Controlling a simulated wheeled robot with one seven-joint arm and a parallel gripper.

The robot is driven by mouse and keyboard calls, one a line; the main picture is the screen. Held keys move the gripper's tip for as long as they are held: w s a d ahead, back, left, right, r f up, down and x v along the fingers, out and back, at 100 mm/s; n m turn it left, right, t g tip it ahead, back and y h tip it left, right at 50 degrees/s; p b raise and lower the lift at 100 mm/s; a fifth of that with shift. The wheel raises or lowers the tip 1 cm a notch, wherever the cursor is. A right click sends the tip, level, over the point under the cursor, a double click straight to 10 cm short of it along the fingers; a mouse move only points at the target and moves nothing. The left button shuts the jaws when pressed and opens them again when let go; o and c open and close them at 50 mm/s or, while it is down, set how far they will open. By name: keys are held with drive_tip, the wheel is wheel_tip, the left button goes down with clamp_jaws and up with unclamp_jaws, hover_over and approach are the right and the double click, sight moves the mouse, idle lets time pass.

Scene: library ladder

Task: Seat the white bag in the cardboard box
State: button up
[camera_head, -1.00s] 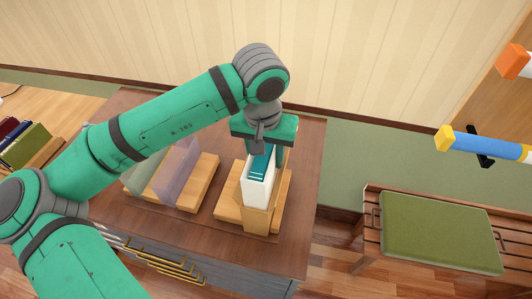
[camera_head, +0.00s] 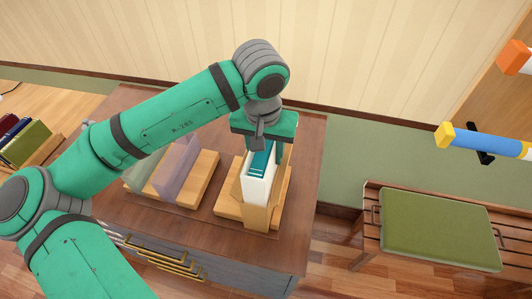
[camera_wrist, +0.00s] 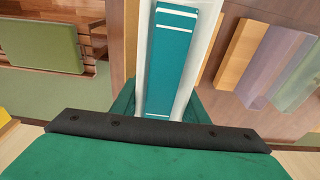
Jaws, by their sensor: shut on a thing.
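No white bag or cardboard box is recognisable by look. What shows is a white upright case (camera_head: 257,189) with a teal, white-striped book-like insert (camera_head: 261,160). It stands in a light wooden holder (camera_head: 256,217) on the brown cabinet top. My gripper (camera_head: 264,150) points down and is shut on the upper part of the white case. In the wrist view the white case (camera_wrist: 205,45) and teal insert (camera_wrist: 170,60) lie between the green fingers. The bottom of the case is hidden by the holder, so I cannot tell how deep it sits.
A second wooden holder (camera_head: 203,190) with translucent purple and green panels stands to the left on the cabinet top (camera_head: 306,160). A green-cushioned bench (camera_head: 440,228) is at the right. A blue bar (camera_head: 485,140) juts in at right. Books (camera_head: 22,140) stand far left.

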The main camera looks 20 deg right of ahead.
drive_tip(key=shift+r, duration=1.95)
drive_tip(key=shift+w+f, duration=0.1)
drive_tip(key=shift+f, duration=0.45)
idle(1.1)
drive_tip(key=shift+f, duration=0.15)
drive_tip(key=shift+f, duration=1.8)
drive_tip(key=o, duration=1.2)
drive_tip(key=shift+c, duration=0.2)
drive_tip(key=shift+r, duration=0.1)
drive_tip(key=shift+o, duration=0.3)
drive_tip(key=r, duration=0.3)
drive_tip(key=s+r, duration=0.1)
drive_tip(key=r, duration=0.3)
drive_tip(key=a+r, duration=0.1)
drive_tip(key=r, duration=0.2)
drive_tip(key=shift+s+r, duration=0.25)
drive_tip(key=shift+r, duration=0.05)
